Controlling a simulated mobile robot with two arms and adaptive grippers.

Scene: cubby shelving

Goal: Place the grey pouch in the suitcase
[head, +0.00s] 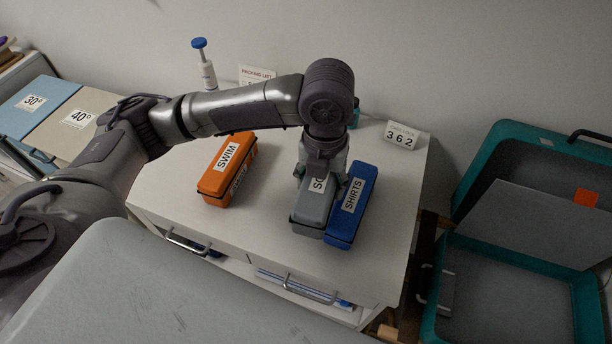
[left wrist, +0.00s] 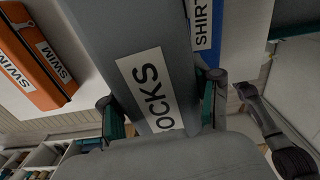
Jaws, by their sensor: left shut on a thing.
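The grey pouch (head: 313,210), whose label is partly covered, lies on the white cabinet top. It fills the middle of the left wrist view (left wrist: 110,45), with "OCKS" readable. My left gripper (head: 322,178) reaches down from above and is shut on the grey pouch. Its fingers show at either side of the pouch in the left wrist view (left wrist: 162,110). The teal suitcase (head: 447,250) stands open at the right, with a grey interior and its lid raised. The gripper is left of the suitcase.
A blue SHIRTS pouch (head: 352,207) lies close against the grey pouch's right side. An orange SWIM pouch (head: 228,167) lies to the left. A white pump bottle (head: 206,70) and a "362" card (head: 401,136) stand at the back. The cabinet top (head: 262,215) is clear between the orange and grey pouches.

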